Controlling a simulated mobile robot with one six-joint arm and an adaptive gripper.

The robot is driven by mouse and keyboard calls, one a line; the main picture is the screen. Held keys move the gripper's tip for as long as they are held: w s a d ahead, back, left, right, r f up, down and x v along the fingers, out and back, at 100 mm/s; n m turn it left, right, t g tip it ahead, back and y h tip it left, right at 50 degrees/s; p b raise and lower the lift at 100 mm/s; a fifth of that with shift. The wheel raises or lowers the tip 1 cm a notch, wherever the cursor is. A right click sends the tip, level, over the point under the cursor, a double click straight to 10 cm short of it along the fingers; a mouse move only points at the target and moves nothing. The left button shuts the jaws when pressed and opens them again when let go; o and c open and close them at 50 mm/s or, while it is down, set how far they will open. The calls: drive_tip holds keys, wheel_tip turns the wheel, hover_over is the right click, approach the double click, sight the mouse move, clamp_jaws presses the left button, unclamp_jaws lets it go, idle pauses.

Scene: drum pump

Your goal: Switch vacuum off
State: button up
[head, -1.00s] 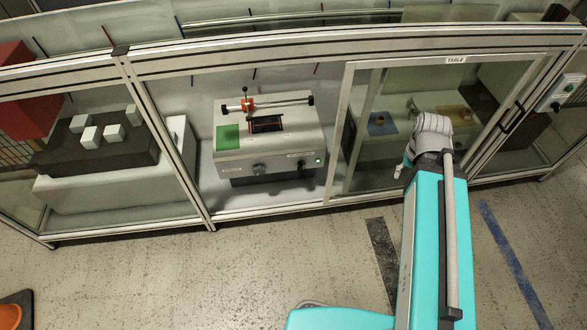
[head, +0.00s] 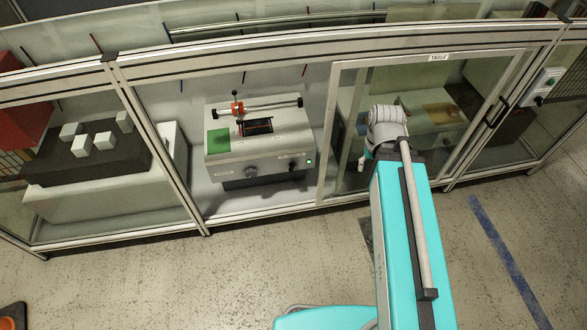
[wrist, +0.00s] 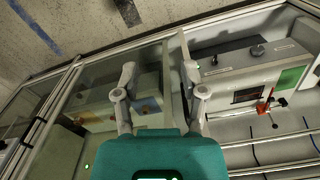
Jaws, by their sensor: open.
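A grey machine (head: 228,160) stands behind the glazed frame in the head view, with a green pad (head: 218,141) on top. Its front panel carries a dark round knob (head: 250,172), a dark control (head: 292,165) and a lit green indicator (head: 310,161). The labels are too small to read, so I cannot tell which control is the vacuum switch. In the wrist view the machine (wrist: 235,72) appears inverted at the right, with its knob (wrist: 257,50). My gripper (wrist: 159,78) is open and empty, beside the machine and apart from its controls. Its fingertips are hidden in the head view.
A metal frame (head: 230,75) with glass panels encloses the workspace; the upright (head: 327,140) stands between my arm and the machine. White cubes (head: 81,146) sit on a dark block at the left. A switch box (head: 541,86) hangs at the right. The floor (head: 130,285) in front is open.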

drive_tip(key=w+a+f+t+y+b, duration=0.2)
drive_tip(key=w+a+f+t+b, duration=0.2)
drive_tip(key=f+b, duration=1)
drive_tip(key=w+a+f+t+y+b, duration=0.2)
drive_tip(key=w+a+f+t+b, duration=0.2)
drive_tip(key=w+a+f+b, duration=0.4)
drive_tip(key=w+a+f+t+y+b, duration=0.2)
drive_tip(key=w+a+f+t+b, duration=0.2)
drive_tip(key=f+b, duration=1.6)
drive_tip(key=w+a+b, duration=0.3)
drive_tip(key=w+b, duration=0.1)
drive_tip(key=b, duration=0.8)
drive_tip(key=shift+w+m+t, duration=0.25)
drive_tip(key=shift+m+t, duration=0.05)
drive_tip(key=shift+m, duration=0.1)
drive_tip(key=shift+w, duration=0.1)
